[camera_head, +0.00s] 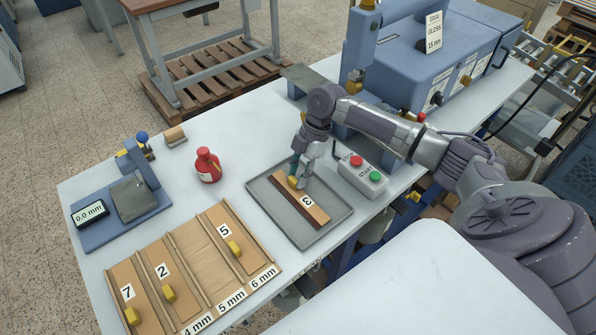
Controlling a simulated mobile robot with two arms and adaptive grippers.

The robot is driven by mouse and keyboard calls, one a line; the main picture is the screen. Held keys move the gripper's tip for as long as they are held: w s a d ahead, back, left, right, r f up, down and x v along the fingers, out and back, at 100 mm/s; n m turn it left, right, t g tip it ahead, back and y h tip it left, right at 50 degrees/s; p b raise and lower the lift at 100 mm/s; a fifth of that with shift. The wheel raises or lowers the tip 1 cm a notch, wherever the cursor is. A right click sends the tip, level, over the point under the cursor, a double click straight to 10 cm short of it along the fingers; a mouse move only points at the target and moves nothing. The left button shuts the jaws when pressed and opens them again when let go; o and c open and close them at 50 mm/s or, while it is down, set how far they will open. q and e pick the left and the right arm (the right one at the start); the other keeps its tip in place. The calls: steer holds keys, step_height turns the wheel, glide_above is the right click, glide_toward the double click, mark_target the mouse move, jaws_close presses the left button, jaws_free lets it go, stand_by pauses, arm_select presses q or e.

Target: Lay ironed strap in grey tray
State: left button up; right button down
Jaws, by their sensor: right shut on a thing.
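A brown leather strap (314,210) marked 3 lies over the grey tray (333,230), within its rim, with a darker band along one long edge. A small yellow piece (292,182) is on the strap near its far end. My right gripper (299,172) is shut at that far end, on the yellow piece as far as I can see; its fingers partly hide the contact. I cannot tell whether the whole strap touches the tray floor. My left gripper is not in view.
A wooden rack (210,310) holds straps marked 7, 2 and 5. A gauge reading 0.0 mm (92,213) and a red bottle (208,166) stand left of the tray.

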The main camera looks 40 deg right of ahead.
stand_by(0.8)
steer(key=shift+f+p, duration=0.15)
steer(key=shift+p, duration=0.15)
stand_by(0.6)
steer(key=c, duration=0.7)
jaws_free()
steer(key=v, duration=1.2)
